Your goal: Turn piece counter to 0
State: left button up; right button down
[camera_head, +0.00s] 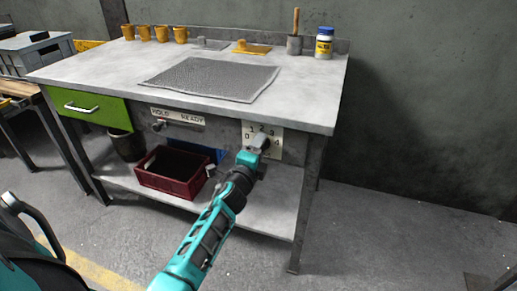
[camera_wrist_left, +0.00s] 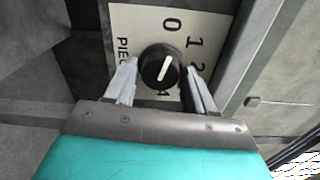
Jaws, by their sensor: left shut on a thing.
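The piece counter is a white plate (camera_head: 248,130) with numbers, on the front of the workbench at its right end. In the left wrist view the plate (camera_wrist_left: 145,22) shows 0 at the top, then 1, a partly covered 2 and 4 below; 3 is hidden. My right gripper is not in view.
The workbench top (camera_head: 105,65) holds a grey mesh mat (camera_head: 210,78), several yellow cups and a white bottle (camera_head: 324,43). A HOLD/READY plate (camera_head: 178,116) and green drawer (camera_head: 90,108) are left of the counter. A red crate (camera_head: 170,182) sits on the lower shelf. Floor at right is clear.

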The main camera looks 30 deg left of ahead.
pick_arm(q)
jog(key=shift+n, duration=0.7)
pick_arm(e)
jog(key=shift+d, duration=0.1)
pick_arm(q)
jog(key=o, duration=0.8)
jog(key=shift+o, duration=0.2)
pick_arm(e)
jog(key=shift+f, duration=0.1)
pick_arm(q)
jog(key=shift+s, duration=0.15)
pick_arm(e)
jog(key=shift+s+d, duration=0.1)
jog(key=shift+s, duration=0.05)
